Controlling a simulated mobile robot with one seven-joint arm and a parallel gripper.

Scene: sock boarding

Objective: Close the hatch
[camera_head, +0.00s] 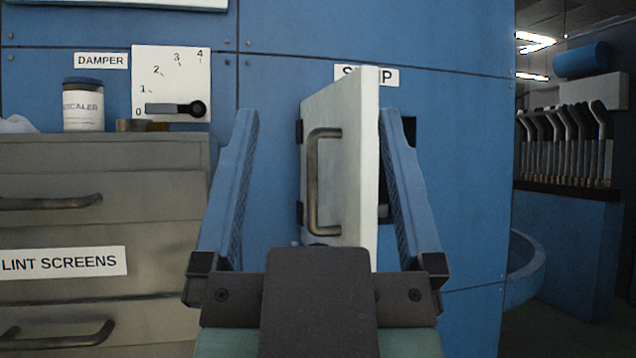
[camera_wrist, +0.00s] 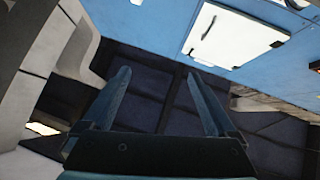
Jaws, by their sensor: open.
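The hatch (camera_head: 345,160) is a thick white door with a bar handle (camera_head: 318,185) on its left-facing side. It stands swung out from the blue wall, with dark hinges at its left edge. A dark opening (camera_head: 410,135) shows to its right. My gripper (camera_head: 318,115) is open and empty, its two blue fingers appearing on either side of the hatch in the head view; contact cannot be told. In the wrist view the white hatch (camera_wrist: 235,38) is at the upper right, beyond the fingers of my gripper (camera_wrist: 158,75), with clear space between them.
A grey drawer cabinet (camera_head: 165,240) labelled LINT SCREENS stands at the left, with a descaler jar (camera_head: 83,105) on top. A damper dial (camera_head: 172,85) is on the wall above. A rounded blue rim (camera_head: 528,260) sticks out at the right. Dark floor (camera_wrist: 150,65) lies below.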

